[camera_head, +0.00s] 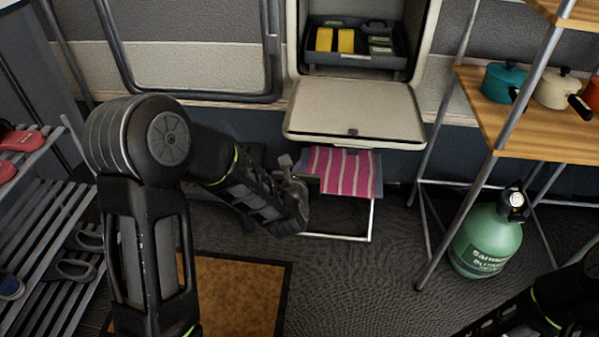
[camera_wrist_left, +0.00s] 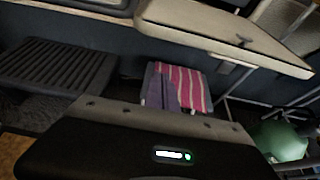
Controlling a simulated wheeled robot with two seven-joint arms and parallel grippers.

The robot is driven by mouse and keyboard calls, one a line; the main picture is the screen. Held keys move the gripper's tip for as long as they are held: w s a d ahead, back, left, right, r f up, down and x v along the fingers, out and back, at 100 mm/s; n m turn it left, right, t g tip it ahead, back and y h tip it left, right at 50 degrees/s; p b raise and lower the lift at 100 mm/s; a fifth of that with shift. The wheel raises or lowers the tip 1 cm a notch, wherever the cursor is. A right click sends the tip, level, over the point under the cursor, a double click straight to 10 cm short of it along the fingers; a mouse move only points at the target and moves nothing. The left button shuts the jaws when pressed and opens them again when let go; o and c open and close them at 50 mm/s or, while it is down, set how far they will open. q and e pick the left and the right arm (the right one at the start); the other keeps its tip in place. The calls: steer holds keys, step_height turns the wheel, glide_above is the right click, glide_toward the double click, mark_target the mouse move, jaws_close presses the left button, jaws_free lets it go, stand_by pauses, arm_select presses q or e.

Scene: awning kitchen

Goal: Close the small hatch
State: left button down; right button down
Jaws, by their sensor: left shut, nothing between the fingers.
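The small hatch (camera_head: 353,112) is a cream flap hinged at its back edge below a wall compartment (camera_head: 420,35). It hangs open, folded down to about level, with a dark latch near its front edge. In the left wrist view the hatch (camera_wrist_left: 215,30) shows at the top, above and ahead of the gripper. My left gripper (camera_head: 288,168) is shut and empty, below and left of the hatch's front edge, apart from it.
A stool with a pink striped cloth (camera_head: 342,172) stands under the hatch. A dark tray (camera_head: 357,59) with yellow items sits inside the compartment. A shelf with pots (camera_head: 503,82) and a green gas bottle (camera_head: 485,240) are right. A shoe rack (camera_head: 45,215) is left.

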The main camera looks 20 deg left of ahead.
arm_select(q)
steer(key=shift+w+a+r+b, duration=0.15)
steer(key=shift+w+a+r, duration=0.15)
steer(key=shift+w, duration=0.6)
steer(key=shift+w+a+r+b, duration=0.15)
steer(key=shift+w+r, duration=0.1)
steer(key=shift+w, duration=0.7)
steer(key=shift+w+a+r+b, duration=0.15)
steer(key=shift+w+a+r, duration=0.15)
steer(key=shift+w, duration=0.6)
steer(key=shift+r, duration=0.1)
